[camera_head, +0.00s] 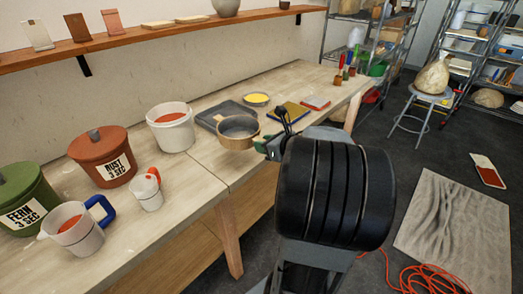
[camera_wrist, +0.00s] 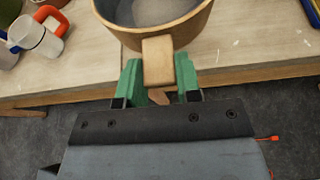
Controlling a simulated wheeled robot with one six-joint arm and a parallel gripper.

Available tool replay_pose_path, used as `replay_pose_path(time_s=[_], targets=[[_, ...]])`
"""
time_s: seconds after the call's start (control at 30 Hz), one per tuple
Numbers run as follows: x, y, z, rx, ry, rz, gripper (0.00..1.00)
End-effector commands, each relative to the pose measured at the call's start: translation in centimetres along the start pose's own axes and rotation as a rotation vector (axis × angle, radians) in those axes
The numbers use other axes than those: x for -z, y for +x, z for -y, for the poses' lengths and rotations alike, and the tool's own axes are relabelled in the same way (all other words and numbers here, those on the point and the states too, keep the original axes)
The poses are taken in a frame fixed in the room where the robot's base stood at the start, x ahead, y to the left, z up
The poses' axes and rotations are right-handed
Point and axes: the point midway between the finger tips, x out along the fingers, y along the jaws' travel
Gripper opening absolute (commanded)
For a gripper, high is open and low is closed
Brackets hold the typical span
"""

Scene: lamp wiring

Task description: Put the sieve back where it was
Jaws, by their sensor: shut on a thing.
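The sieve (camera_head: 239,133) is a round wooden-rimmed pan with a grey mesh and a short wooden handle. It is near the front edge of the workbench, and I cannot tell whether it touches the top. In the wrist view the sieve (camera_wrist: 153,24) is at the top, with its handle toward me. My gripper (camera_wrist: 160,80) has green fingers, one on each side of the handle, and is shut on it. In the head view my gripper (camera_head: 270,147) is partly hidden by my arm. A grey tray (camera_head: 222,114) lies just behind the sieve.
On the workbench (camera_head: 200,153) stand a white bucket (camera_head: 171,130), a rust-labelled bucket (camera_head: 100,160), a green bucket (camera_head: 22,195), and two jugs at left. A yellow bowl (camera_head: 256,99), a blue-and-yellow book-like item (camera_head: 289,111) and a red one (camera_head: 316,102) lie right of the tray.

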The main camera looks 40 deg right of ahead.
Motion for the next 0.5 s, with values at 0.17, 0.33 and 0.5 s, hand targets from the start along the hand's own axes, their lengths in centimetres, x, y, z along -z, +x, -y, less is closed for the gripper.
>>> replay_pose_path(time_s=[0.17, 0.33, 0.5], targets=[[0.8, 3.3, 3.6, -0.003, 0.003, -0.002, 0.05], [3.1, 5.7, 5.7, -0.002, 0.003, -0.002, 0.05], [4.3, 7.1, 6.9, 0.0, 0.001, -0.001, 0.05]])
